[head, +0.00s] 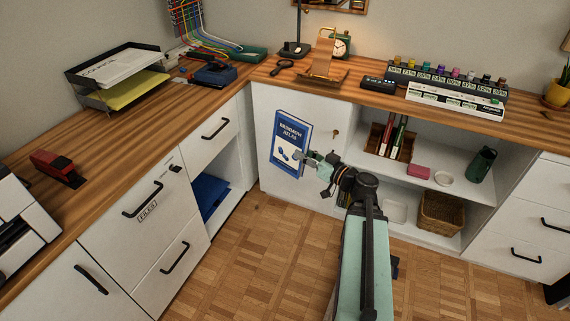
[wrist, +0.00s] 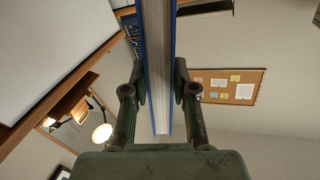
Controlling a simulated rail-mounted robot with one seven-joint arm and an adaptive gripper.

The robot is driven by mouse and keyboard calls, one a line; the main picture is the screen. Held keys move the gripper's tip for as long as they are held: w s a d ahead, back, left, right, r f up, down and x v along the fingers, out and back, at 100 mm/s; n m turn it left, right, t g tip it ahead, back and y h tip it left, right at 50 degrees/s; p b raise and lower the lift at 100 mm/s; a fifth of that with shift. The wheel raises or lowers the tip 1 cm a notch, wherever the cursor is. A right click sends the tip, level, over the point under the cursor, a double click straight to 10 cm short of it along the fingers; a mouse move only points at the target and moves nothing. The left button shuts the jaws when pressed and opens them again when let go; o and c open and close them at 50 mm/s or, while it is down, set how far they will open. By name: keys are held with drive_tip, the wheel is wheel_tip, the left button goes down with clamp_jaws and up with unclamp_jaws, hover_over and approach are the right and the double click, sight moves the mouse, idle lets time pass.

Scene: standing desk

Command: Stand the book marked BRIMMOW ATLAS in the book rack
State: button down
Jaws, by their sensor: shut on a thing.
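The blue book marked BRIMMOW ATLAS (head: 291,140) is upright, its cover facing the head camera, in front of the white corner cabinet. My gripper (head: 308,158) is shut on its right side. In the wrist view my gripper (wrist: 159,78) has a finger on each side of the book (wrist: 157,62), whose blue covers and pale page edges show. The wooden book rack (head: 405,153) stands on the upper open shelf to the right of the book. Dark red and green books stand in it. The book and rack are apart. The book's far side is hidden.
A pink box (head: 418,172), a white dish (head: 443,178) and a green bottle (head: 482,164) share the rack's shelf. The wooden desktop (head: 345,90) overhangs that shelf. A wicker basket (head: 440,212) sits below. The floor (head: 245,265) ahead is clear.

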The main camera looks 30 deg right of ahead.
drive_tip(key=s+d+f+m+t+h+b, duration=0.15)
drive_tip(key=d+f+m+h+b, duration=0.35)
drive_tip(key=d+f+b, duration=0.55)
drive_tip(key=s+d+m+g+h+b, duration=0.3)
drive_tip(key=s+d+h+b, duration=0.2)
drive_tip(key=d, duration=0.6)
drive_tip(key=s+d+m+g+h+b, duration=0.3)
drive_tip(key=s+d+m+h+b, duration=0.1)
drive_tip(key=s+d+h, duration=0.5)
drive_tip(key=d+h, duration=0.1)
drive_tip(key=d, duration=0.1)
drive_tip(key=shift+d+f+h+b, duration=0.15)
drive_tip(key=shift+d+h+b, duration=0.15)
drive_tip(key=shift+d+b, duration=0.1)
